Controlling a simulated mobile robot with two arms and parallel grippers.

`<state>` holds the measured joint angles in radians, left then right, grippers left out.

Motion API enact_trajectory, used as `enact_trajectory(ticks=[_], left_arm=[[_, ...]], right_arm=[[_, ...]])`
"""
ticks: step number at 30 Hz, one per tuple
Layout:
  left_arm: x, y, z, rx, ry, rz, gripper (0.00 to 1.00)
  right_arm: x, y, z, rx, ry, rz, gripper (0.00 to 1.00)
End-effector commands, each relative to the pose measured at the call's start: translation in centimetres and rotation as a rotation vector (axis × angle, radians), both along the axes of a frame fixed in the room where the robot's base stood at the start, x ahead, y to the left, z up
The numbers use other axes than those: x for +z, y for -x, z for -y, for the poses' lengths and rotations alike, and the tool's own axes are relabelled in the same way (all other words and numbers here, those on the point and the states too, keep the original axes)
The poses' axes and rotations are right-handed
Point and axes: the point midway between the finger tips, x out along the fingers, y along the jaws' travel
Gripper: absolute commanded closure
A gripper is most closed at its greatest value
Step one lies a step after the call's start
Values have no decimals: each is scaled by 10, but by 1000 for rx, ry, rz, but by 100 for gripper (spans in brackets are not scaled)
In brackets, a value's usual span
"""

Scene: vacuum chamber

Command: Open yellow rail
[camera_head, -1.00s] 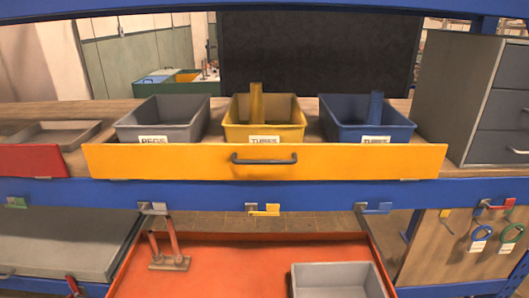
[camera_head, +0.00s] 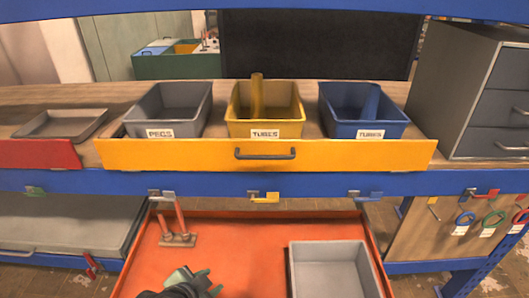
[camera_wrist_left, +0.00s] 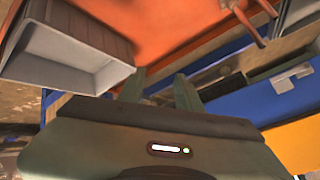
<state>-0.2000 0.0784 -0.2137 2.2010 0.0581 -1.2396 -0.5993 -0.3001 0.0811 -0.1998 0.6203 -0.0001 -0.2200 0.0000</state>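The yellow rail (camera_head: 350,155) is a long flat front panel on the shelf edge, with a dark bar handle (camera_head: 265,154) in its middle. Behind it stand a grey bin (camera_head: 165,112) labelled PEGS, a yellow bin (camera_head: 268,112) and a blue bin (camera_head: 362,112), the last two labelled TUBES. My left gripper (camera_head: 205,278) is at the bottom of the head view, well below the handle and over the orange tray. In the left wrist view its two green fingers (camera_wrist_left: 160,90) stand apart with nothing seen between them. My right gripper is not in view.
The lower orange tray (camera_head: 240,245) holds a grey bin (camera_head: 330,270) and a small stand with red posts (camera_head: 178,230). A yellow latch (camera_head: 264,197) sits on the blue beam (camera_head: 220,184). A red-fronted tray (camera_head: 38,153) is at left, grey drawers (camera_head: 468,95) at right.

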Motion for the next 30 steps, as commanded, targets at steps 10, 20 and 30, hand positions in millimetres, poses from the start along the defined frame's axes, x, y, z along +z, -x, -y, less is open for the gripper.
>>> enact_trajectory(ticks=[10, 20, 30], left_arm=[[152, -163, 82, -480, -418, 648, 66], [201, -202, 107, -573, -588, 832, 66], [191, -245, 126, -573, -585, 827, 66]], right_arm=[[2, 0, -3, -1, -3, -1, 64], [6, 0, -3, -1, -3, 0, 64], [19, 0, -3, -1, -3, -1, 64]])
